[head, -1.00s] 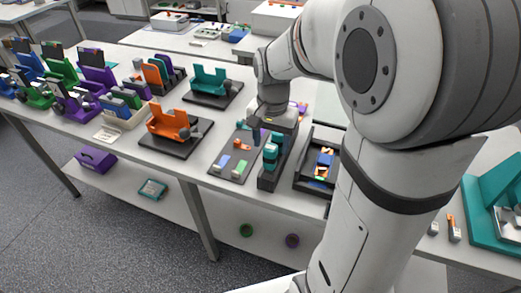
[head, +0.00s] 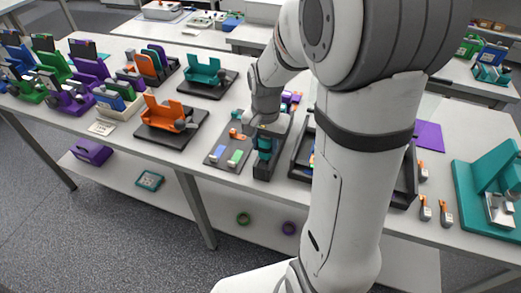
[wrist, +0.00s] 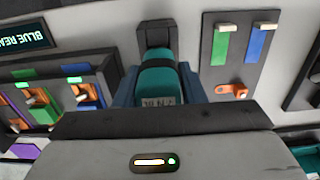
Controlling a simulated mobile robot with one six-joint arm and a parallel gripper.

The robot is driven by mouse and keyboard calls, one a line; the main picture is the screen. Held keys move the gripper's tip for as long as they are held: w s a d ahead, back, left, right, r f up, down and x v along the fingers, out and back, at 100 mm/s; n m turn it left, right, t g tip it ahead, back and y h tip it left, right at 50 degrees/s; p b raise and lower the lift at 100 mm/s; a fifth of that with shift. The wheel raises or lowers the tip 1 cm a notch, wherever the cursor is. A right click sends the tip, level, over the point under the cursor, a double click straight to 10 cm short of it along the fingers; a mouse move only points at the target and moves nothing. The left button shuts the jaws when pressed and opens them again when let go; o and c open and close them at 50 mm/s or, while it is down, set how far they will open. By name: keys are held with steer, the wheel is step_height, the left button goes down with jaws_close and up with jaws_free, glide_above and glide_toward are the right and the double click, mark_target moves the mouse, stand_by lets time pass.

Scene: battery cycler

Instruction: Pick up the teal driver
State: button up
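The teal driver (head: 264,143) stands upright in a dark block-shaped holder (head: 263,170) near the front edge of the table. In the wrist view the driver (wrist: 160,80) is in the middle, with a pale label on its near side. My gripper (head: 267,128) is right over the driver in the head view. In the wrist view my gripper's two blue-grey fingers (wrist: 159,88) are on either side of the driver, very close to it. I cannot tell whether they touch it. The palm hides the lower part of the wrist view.
A grey board (head: 219,151) with blue and green pieces lies just left of the holder. A black tray (head: 299,162) stands close on the right, partly hidden by my arm. An orange stand (head: 170,115) is farther left. A teal fixture (head: 490,200) is far right.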

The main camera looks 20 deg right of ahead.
jaws_close()
